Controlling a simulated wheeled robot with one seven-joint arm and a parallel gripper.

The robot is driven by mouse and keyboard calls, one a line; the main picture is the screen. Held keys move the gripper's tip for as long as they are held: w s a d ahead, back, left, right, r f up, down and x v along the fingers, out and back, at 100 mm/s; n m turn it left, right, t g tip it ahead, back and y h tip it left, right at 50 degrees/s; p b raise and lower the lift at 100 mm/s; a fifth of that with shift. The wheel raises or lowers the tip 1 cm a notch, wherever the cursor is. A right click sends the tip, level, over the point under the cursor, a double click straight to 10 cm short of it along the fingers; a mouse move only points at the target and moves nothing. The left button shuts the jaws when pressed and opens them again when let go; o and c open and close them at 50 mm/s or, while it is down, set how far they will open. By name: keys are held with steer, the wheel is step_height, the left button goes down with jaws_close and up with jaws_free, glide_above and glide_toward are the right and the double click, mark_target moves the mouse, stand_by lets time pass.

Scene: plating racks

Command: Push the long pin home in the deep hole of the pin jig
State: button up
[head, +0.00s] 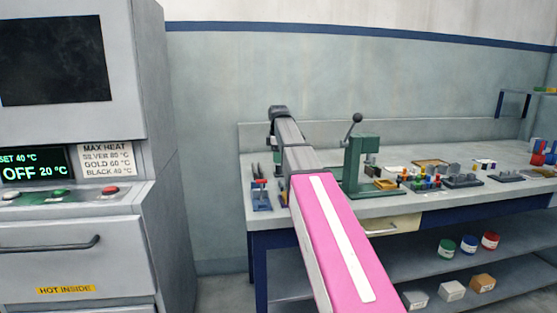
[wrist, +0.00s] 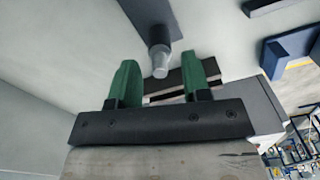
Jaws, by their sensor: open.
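My gripper (wrist: 158,60) shows in the wrist view with its two green fingers apart. No contact with the fingers is clear.
A green lever press (head: 361,165) stands on the bench (head: 400,206) right of my arm. A blue tool rack (head: 262,199) is at the bench's left end. Jars and boxes sit on the shelf below (head: 370,260). A heater cabinet (head: 60,230) stands at the left.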

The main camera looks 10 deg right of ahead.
step_height(320, 180, up, 10)
stand_by(0.4)
